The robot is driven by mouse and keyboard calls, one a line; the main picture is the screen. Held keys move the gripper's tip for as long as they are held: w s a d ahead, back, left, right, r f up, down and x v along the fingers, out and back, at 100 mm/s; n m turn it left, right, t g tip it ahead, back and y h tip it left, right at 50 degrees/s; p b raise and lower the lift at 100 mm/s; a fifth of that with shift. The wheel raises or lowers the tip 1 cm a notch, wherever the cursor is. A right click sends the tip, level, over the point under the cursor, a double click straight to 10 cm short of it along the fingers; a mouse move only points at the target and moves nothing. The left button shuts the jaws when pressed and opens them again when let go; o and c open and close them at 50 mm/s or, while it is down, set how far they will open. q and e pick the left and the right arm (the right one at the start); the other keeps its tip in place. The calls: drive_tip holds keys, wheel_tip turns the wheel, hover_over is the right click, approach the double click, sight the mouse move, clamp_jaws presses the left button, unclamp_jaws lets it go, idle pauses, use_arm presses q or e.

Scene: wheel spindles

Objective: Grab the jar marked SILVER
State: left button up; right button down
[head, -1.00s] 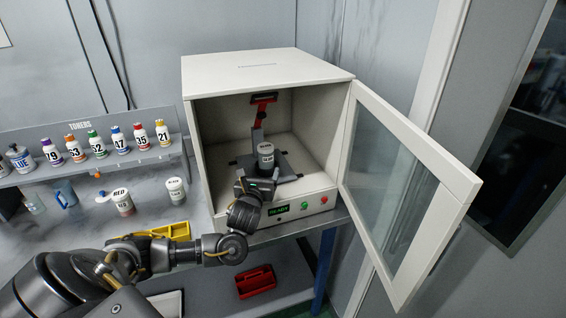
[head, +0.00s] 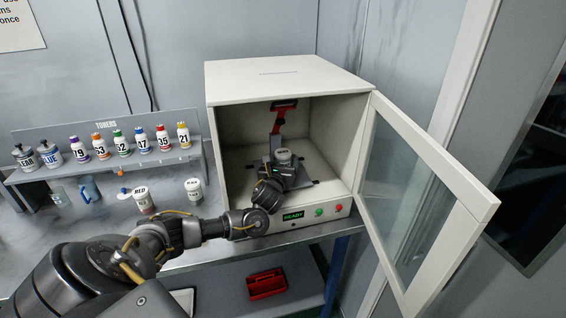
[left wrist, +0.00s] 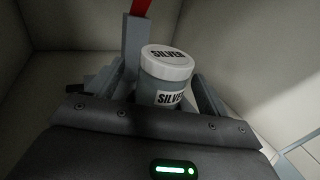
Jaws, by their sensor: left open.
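In the left wrist view my left gripper (left wrist: 168,92) is open, with one finger on each side of the jar. I cannot tell whether the fingers touch it. The jar's lower part is hidden behind the gripper body. My right gripper is not in view.
The white cabinet (head: 290,82) has its glass door (head: 405,190) swung open to the right. A red-handled clamp (head: 281,115) stands behind the jar. Toner bottles line a shelf (head: 95,165) at left, with a RED jar (head: 143,200) and another white jar (head: 194,190) below.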

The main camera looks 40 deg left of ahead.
use_arm(q)
drive_tip(key=x, duration=0.3)
drive_tip(key=shift+w+p, duration=0.2)
drive_tip(key=shift+p, duration=0.15)
drive_tip(key=c, duration=1.2)
